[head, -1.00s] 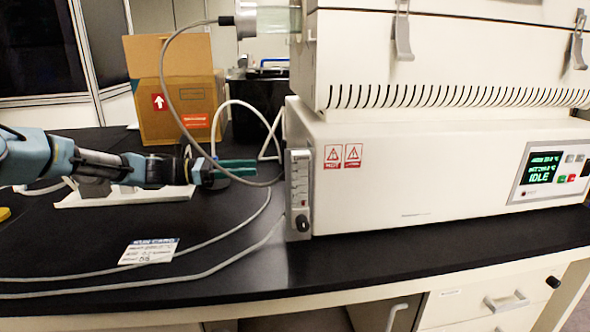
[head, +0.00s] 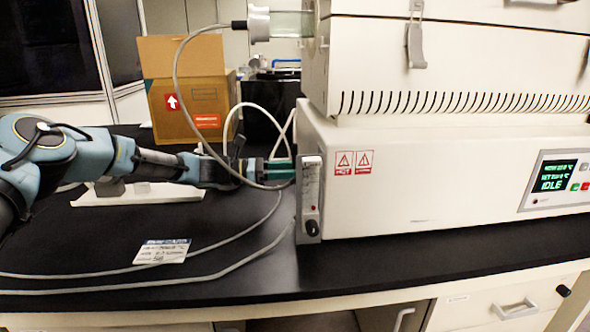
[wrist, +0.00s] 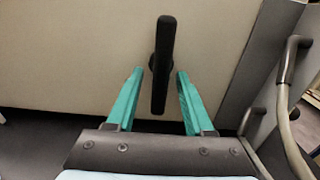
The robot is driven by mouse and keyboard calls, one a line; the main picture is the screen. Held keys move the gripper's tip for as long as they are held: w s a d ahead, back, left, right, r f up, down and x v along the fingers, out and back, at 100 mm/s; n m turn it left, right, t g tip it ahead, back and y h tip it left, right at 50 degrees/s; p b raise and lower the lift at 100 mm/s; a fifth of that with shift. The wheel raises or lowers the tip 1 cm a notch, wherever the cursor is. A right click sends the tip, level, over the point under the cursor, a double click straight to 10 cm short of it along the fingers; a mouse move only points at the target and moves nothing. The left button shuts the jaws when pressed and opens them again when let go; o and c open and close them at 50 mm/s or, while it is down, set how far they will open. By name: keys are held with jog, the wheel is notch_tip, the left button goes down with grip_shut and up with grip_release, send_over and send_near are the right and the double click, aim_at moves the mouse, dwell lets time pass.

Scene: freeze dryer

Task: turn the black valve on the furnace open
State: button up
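The black valve (wrist: 161,62) is a long black bar handle on the pale side wall of the furnace (head: 430,180). In the wrist view it stands roughly upright in the picture. My gripper (wrist: 160,73) has its two green fingers apart, one on each side of the handle's lower part, with a gap visible on both sides. In the head view my gripper (head: 280,169) is at the furnace's left side, behind the flow meter panel (head: 309,195). The valve is hidden in that view.
A metal bracket with a grey hose (wrist: 283,95) stands close on the right in the wrist view. Grey cables cross the black bench (head: 240,262) near a label card (head: 162,251). A cardboard box (head: 185,95) stands behind my arm.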

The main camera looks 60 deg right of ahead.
grip_shut()
jog(key=shift+m+b, duration=0.3)
jog(key=shift+b, duration=0.1)
jog(key=m+b, duration=0.2)
jog(key=b, duration=0.1)
jog(key=shift+w+d+f+m, duration=0.15)
jog(key=shift+w+m, duration=0.05)
jog(key=shift+m, duration=0.1)
jog(key=shift+w+d+r+m+b, duration=0.1)
jog(key=shift+r+m+b, duration=0.15)
jog(key=shift+m+b, duration=2.1)
jog(key=shift+d+r+m+b, duration=0.1)
jog(key=shift+r+m+b, duration=0.1)
jog(key=shift+m+b, duration=2.15)
jog(key=shift+w+d+r+m+b, duration=0.1)
jog(key=shift+r+m+b, duration=0.15)
jog(key=shift+m+b, duration=2.1)
jog(key=shift+m, duration=0.45)
